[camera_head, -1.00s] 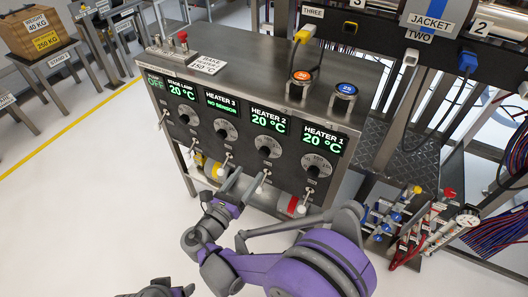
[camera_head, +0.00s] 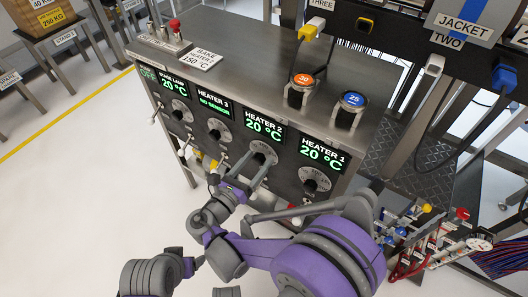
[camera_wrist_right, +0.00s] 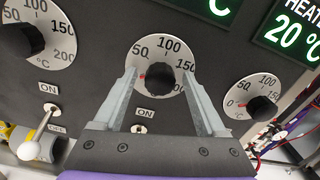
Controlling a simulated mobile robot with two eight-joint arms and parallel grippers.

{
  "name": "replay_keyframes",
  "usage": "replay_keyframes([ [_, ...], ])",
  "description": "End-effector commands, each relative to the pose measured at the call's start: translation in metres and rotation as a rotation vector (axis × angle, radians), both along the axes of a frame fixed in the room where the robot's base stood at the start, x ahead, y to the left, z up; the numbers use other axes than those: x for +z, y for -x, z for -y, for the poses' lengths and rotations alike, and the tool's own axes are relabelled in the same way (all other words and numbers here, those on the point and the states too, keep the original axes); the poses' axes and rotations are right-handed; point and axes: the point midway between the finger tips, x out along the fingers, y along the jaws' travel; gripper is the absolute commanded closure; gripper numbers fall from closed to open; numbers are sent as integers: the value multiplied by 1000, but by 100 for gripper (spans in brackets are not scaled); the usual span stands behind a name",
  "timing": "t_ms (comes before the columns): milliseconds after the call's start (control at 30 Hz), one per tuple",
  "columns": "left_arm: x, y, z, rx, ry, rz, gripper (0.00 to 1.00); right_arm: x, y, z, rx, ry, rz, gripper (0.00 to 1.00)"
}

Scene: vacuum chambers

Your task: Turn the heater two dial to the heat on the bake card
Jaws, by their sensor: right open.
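The heater two dial (camera_head: 263,153) is a pale scale with a dark knob under the HEATER 2 display (camera_head: 263,126), which reads 20 °C. The bake card (camera_head: 199,58) on the cabinet top reads 150 °C. My right gripper (camera_head: 256,172) is open in front of this dial. In the right wrist view, the black knob (camera_wrist_right: 160,77) lies between its two spread fingers (camera_wrist_right: 163,85); contact cannot be told. The knob's red mark points left, near the scale's low end. Part of my left gripper (camera_head: 185,266) shows at the bottom; its fingers are unclear.
The heater 3 dial (camera_head: 214,130) and heater 1 dial (camera_head: 315,180) flank the middle one. Toggle switches sit below the dials. Orange (camera_head: 302,82) and blue (camera_head: 352,101) round knobs stand on the cabinet top. A valve rack (camera_head: 440,237) stands at lower right.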

Motion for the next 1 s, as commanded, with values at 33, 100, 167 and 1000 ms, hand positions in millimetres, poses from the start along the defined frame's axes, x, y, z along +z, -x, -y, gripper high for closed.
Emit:
replay_keyframes([
  [33, 0, 0, 0, 0, 0, 0, 26, 0, 1, -1, 1, 0, 0, 26],
  [100, 0, 0, 0, 0, 0, 0, 26, 0, 2, -1, 1, 0, 0, 26],
  [167, 0, 0, 0, 0, 0, 0, 26, 0, 2, -2, 1, 0, 0, 26],
  [1000, 0, 0, 0, 0, 0, 0, 26, 0, 2, -2, 1, -3, 2, 100],
])
